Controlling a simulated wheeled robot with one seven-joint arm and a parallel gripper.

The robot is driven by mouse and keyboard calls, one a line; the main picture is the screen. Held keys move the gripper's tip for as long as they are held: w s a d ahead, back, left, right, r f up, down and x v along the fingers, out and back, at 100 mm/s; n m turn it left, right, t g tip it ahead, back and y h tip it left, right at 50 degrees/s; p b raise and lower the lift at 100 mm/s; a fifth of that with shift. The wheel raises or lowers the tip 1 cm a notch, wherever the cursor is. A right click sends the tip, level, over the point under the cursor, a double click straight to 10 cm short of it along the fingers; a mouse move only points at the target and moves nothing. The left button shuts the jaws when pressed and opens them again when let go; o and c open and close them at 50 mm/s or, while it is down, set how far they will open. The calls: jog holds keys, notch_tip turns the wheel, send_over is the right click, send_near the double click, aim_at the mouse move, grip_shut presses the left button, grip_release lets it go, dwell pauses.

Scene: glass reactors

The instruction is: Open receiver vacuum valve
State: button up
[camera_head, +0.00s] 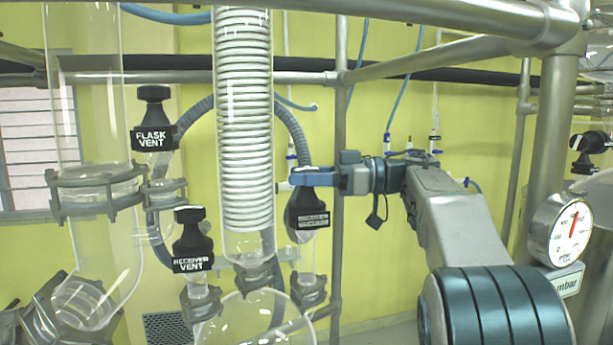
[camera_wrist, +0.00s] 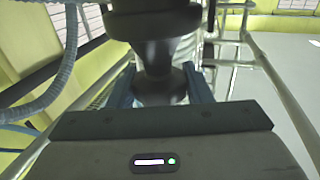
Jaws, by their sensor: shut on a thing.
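A black valve knob (camera_head: 309,208) with a small two-line label stands on a glass neck right of the coil condenser in the head view. Its label is too small to read. My gripper (camera_head: 312,177) reaches in from the right, its blue fingers level across the top of this knob. In the wrist view the black knob (camera_wrist: 156,52) sits between the two fingers of my gripper (camera_wrist: 160,92), which is shut on it. The fingers hide part of the knob's top in the head view.
The receiver vent valve (camera_head: 192,240) and flask vent valve (camera_head: 153,120) stand to the left. The glass coil condenser (camera_head: 243,130) is close beside the held knob. A metal post (camera_head: 340,120) rises behind my gripper. A pressure gauge (camera_head: 560,230) is at the right.

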jog(key=shift+n+g+h, duration=0.3)
jog(key=shift+n+g, duration=1.1)
jog(key=shift+g, duration=0.8)
jog(key=shift+g, duration=0.3)
jog(key=o, duration=1)
jog(key=shift+t, duration=0.5)
